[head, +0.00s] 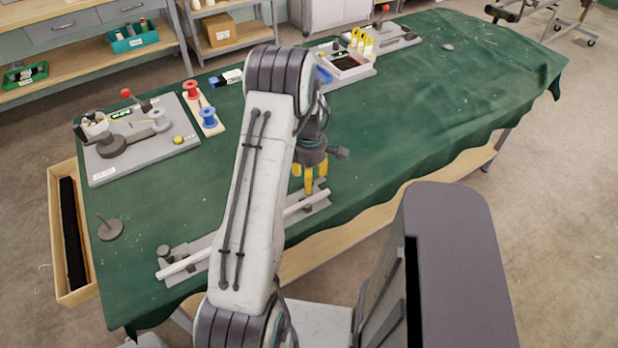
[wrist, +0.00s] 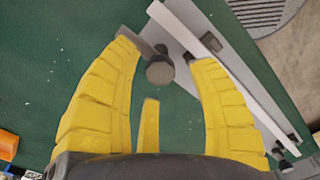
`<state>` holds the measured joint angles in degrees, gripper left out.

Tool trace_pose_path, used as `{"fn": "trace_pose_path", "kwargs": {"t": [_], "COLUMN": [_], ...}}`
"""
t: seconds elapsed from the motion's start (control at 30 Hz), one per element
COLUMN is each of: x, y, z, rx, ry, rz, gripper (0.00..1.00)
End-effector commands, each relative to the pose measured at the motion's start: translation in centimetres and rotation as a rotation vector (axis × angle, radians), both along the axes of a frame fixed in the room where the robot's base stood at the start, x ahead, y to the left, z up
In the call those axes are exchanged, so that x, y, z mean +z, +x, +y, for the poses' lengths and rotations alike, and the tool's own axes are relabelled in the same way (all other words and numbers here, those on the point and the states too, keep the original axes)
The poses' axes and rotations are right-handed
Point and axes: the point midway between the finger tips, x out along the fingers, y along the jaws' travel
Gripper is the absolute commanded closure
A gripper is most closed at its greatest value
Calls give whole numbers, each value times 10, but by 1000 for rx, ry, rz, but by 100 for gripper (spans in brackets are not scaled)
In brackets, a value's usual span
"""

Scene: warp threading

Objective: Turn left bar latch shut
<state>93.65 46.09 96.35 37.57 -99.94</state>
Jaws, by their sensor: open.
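A white bar (head: 184,264) lies along a narrow grey fixture (head: 213,240) at the table's near edge. A dark latch knob (head: 165,251) stands at the fixture's left end. My gripper (head: 309,184) is over the right end, with its yellow fingers pointing down, open and empty. In the wrist view, a round grey latch knob (wrist: 160,72) shows between the spread fingers, beside the bar (wrist: 235,68). A small dark part (wrist: 210,42) sits by the bar there. Whether a finger touches the knob, I cannot tell. In the head view my arm hides the fixture's middle.
A grey board with spools (head: 150,150) lies at the left. A red and blue spool stand (head: 205,125) is beside it. A disc with a peg (head: 110,228) stands at the left edge. The table's right side is mostly clear.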

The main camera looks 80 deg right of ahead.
Motion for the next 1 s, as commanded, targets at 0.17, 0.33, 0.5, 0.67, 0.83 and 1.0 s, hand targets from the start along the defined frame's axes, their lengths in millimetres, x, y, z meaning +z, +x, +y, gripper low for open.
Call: {"fn": "trace_pose_path", "kwargs": {"t": [0.17, 0.33, 0.5, 0.67, 0.83, 1.0], "x": [-10, -13, -13, -12, -12, -12], "y": [0, 0, 0, 0, 0, 0], "z": [0, 0, 0, 0, 0, 0], "rx": [-1, -1, -1, -1, -1, -1], "ry": [1, -1, 0, 0, 0, 0], "rz": [0, 0, 0, 0, 0, 0], "gripper": [46, 46, 46, 56, 71, 86]}}
